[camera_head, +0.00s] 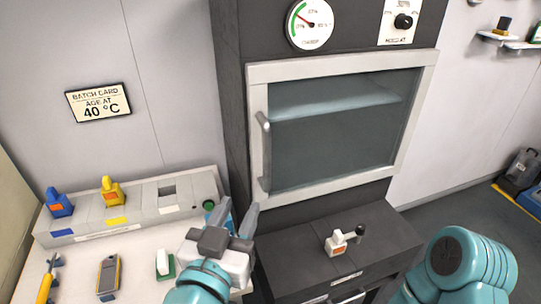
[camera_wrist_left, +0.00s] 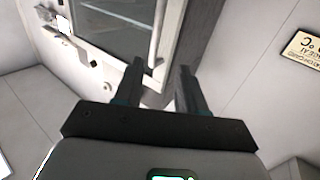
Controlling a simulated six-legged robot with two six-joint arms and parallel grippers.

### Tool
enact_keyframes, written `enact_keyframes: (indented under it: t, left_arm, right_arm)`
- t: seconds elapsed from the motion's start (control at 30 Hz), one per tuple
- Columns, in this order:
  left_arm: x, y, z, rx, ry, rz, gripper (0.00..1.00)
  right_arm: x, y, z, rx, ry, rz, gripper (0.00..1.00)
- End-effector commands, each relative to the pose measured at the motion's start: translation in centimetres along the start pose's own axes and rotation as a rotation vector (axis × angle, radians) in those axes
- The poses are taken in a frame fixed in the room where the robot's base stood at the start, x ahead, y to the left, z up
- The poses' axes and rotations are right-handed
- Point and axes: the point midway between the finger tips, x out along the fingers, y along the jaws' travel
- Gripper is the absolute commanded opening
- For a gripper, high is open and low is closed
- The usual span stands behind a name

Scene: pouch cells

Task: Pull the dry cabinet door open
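The dry cabinet (camera_head: 230,90) is dark grey and stands in the middle of the head view. Its door (camera_head: 345,188) has a pale frame around a glass pane and looks shut. A vertical bar handle (camera_head: 264,150) is on the left side of the door. In the left wrist view the handle (camera_wrist_left: 156,35) shows beyond the fingertips. My left gripper (camera_head: 240,206) is open and empty, below and slightly left of the handle, apart from it. Its two spread fingers (camera_wrist_left: 159,68) show in the wrist view. My right arm shows at lower right; its gripper is out of view.
A bench (camera_head: 75,280) at left holds a pale rack (camera_head: 140,217) with blue and yellow pieces, and a handheld device (camera_head: 108,277). A dark ledge (camera_head: 300,250) below the door carries a small white-and-black fitting (camera_head: 340,243). A gauge (camera_head: 310,22) sits above the door.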

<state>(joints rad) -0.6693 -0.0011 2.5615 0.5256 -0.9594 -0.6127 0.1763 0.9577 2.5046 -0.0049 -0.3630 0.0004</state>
Motion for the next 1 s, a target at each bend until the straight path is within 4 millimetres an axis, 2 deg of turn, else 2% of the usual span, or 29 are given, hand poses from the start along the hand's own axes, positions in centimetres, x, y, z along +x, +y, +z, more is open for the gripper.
enact_keyframes:
  t: [0.17, 0.7, 0.83, 1.0]
  left_arm:
    - [1.3, 0.5, -0.2, 0.003, 0.002, 0.011, 0.40]
    - [13.8, 0.6, -0.3, 0.002, 0.001, 0.014, 0.40]
    - [15.5, 0.7, -0.2, 0.002, 0.002, 0.016, 0.40]
    - [16.5, 0.7, -0.2, 0.001, 0.003, 0.015, 0.40]
  right_arm:
    - [-0.3, -0.1, 0.0, 0.000, 0.000, 0.000, 0.00]
    - [-2.7, -1.0, 0.1, 0.000, 0.000, 0.000, 0.00]
    - [-3.1, -1.1, 0.1, 0.000, 0.000, 0.000, 0.00]
    - [-3.2, -1.2, 0.1, 0.000, 0.000, 0.000, 0.00]
